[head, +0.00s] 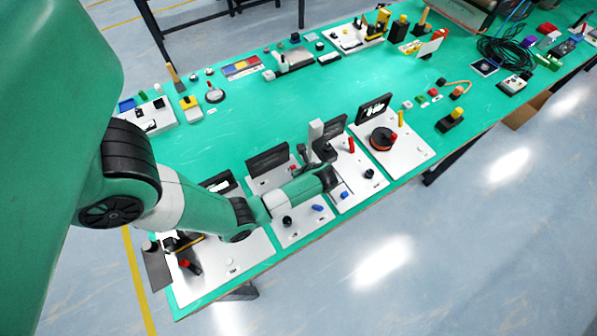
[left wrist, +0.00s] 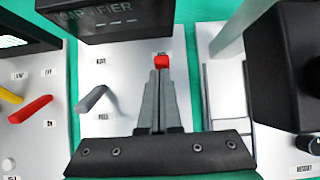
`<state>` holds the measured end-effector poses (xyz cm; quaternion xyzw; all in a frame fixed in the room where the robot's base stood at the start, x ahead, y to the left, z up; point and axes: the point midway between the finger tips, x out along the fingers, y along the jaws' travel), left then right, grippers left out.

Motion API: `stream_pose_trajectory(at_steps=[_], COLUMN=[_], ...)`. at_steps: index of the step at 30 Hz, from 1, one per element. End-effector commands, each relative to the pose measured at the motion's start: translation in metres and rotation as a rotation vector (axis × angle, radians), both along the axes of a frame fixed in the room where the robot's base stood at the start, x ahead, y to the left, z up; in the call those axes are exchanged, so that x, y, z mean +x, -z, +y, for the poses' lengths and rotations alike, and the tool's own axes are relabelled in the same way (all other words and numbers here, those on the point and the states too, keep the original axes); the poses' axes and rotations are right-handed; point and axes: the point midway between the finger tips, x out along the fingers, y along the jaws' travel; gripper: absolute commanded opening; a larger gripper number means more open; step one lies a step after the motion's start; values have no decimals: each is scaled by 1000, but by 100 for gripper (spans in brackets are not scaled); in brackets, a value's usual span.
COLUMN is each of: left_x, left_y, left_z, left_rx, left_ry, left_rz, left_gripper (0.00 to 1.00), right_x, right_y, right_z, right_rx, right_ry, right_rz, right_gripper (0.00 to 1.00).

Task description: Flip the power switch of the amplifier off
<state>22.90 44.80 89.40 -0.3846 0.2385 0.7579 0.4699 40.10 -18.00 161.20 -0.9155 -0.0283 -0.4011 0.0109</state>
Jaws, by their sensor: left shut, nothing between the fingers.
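The amplifier is a white panel (head: 262,184) with a black upright display (head: 268,160) at its back edge; in the left wrist view the display (left wrist: 110,18) reads AMPLIFIER. A small red switch (left wrist: 162,60) stands on the right part of the panel, below the display. A grey lever (left wrist: 92,98) is on its left part. My left gripper (left wrist: 161,76) is shut and empty, its fingertips right at the red switch; whether they touch it I cannot tell. In the head view my left gripper (head: 297,166) is small and partly hidden behind my arm. My right gripper is not in view.
A panel with a pale post (head: 316,131) and a black block (left wrist: 285,70) stands close on the right. A panel with yellow and red levers (left wrist: 30,110) lies on the left. A panel with a dark reel (head: 382,138) is farther right. The green table's middle (head: 290,105) is clear.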

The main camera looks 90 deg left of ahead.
Motion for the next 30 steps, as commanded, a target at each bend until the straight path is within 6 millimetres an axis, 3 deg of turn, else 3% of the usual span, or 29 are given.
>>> stream_pose_trajectory(at_steps=[11, 23, 30], left_x=[0, 1, 10], left_y=[-17, -17, -33], left_z=[0, -1, -26], left_rx=[0, 0, 0], left_ry=[0, 0, -6], left_rz=[0, 0, 0], left_gripper=[0, 0, 0], right_x=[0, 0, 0], right_y=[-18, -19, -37], right_z=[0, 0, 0], right_rx=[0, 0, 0], right_ry=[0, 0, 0], right_rz=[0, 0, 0], right_gripper=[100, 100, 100])
